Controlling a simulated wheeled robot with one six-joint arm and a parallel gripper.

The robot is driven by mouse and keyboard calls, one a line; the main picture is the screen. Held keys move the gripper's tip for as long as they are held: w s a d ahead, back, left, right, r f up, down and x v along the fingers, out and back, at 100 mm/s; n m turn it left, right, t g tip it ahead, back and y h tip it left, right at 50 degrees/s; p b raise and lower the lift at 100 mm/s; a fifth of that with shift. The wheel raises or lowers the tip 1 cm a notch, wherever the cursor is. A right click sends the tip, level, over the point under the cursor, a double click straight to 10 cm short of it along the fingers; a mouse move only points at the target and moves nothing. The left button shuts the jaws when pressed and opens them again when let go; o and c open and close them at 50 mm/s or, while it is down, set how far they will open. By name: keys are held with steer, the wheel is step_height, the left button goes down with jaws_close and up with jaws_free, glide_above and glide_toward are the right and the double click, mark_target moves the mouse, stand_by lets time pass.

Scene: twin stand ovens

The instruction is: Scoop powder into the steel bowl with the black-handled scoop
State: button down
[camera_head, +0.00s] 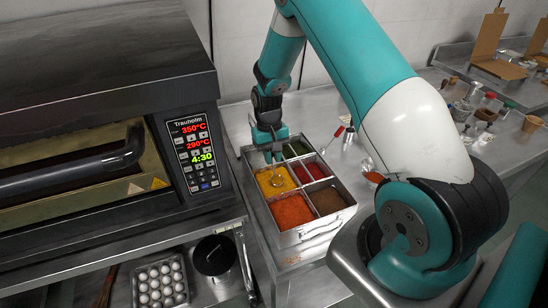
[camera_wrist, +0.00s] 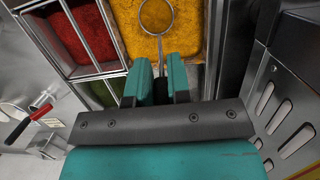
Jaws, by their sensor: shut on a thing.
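My gripper (camera_head: 272,152) is shut on the black handle of a scoop (camera_wrist: 155,14). It points down over the back left of a steel spice box (camera_head: 335,222). The scoop's round head (camera_head: 279,182) is at the yellow powder (camera_head: 268,190); yellow fills its ring in the wrist view, and I cannot tell whether it carries a load. The handle (camera_wrist: 160,94) shows between the fingers in the wrist view.
The box also holds orange powder (camera_head: 291,211), brown powder (camera_head: 329,200), red powder (camera_head: 307,173) and green contents (camera_head: 299,147). An oven (camera_head: 95,90) stands close on the left. A red-handled tool (camera_head: 339,131) lies right of the box. Boxes and small containers crowd the far right counter.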

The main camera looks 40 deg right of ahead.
steer(key=shift+g, duration=0.6)
steer(key=shift+p+v, duration=1.45)
steer(key=shift+v, duration=0.85)
steer(key=shift+s+d, duration=0.1)
